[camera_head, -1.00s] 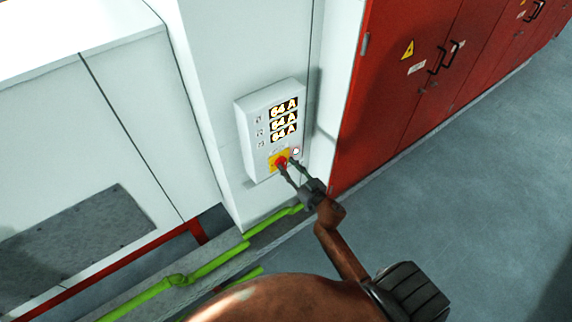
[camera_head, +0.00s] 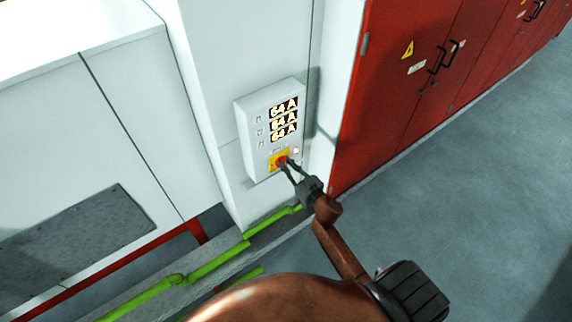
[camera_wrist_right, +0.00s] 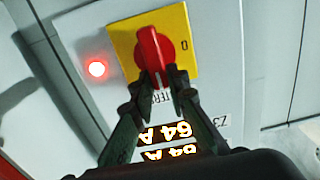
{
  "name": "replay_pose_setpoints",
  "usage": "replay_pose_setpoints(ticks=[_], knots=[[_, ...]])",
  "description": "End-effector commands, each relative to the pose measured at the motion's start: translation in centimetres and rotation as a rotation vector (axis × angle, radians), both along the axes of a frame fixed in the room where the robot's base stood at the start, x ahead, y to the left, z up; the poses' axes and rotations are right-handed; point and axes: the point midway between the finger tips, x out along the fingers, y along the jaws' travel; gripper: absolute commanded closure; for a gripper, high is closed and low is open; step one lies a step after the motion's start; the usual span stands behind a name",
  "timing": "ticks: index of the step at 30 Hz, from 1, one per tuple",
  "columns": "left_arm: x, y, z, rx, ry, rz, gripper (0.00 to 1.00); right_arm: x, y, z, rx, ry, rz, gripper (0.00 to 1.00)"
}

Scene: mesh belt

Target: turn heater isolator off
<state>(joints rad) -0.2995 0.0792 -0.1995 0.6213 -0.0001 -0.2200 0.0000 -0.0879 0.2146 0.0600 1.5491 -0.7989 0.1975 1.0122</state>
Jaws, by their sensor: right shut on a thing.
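The heater isolator is a red rotary handle (camera_wrist_right: 150,48) on a yellow plate (camera_wrist_right: 183,24), low on a grey wall box (camera_head: 247,122). In the wrist view the handle stands roughly upright in the picture, and a "0" mark shows on the plate to its right. My right gripper (camera_wrist_right: 160,84) has its two fingertips shut on the near end of the handle. In the head view the right gripper (camera_head: 287,164) reaches the yellow plate (camera_head: 274,164) from the lower right and partly covers the red handle. My left gripper is not in view.
A red lamp (camera_wrist_right: 97,69) is lit beside the plate. Lit displays (camera_head: 284,119) on the box read "64 A". Red cabinets (camera_head: 400,110) stand to the right, and green pipes (camera_head: 205,266) run low below the box. The grey floor (camera_head: 480,200) at right is clear.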

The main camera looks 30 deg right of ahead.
Motion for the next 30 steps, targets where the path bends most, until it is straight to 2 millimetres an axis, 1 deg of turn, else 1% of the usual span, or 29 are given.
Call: replay_pose_setpoints(ticks=[2,3,8,14,20,30], knots=[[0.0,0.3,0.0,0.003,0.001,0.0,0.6,0.0,0.4,0.0,0.001,0.0,0.001,1.0],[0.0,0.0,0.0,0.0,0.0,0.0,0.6,0.0,0.2,0.0,0.0,0.0,0.0,1.0],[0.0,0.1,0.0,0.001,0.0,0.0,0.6,0.0,0.1,0.0,-0.015,-0.001,0.001,1.0],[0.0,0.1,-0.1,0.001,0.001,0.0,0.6,0.0,0.3,0.0,-0.089,-0.007,0.001,1.0],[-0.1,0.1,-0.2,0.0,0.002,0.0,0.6,-0.1,0.7,-0.1,-0.234,-0.018,0.001,1.0],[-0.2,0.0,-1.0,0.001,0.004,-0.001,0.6,-0.1,1.4,-0.6,-0.553,-0.043,0.001,1.0]])
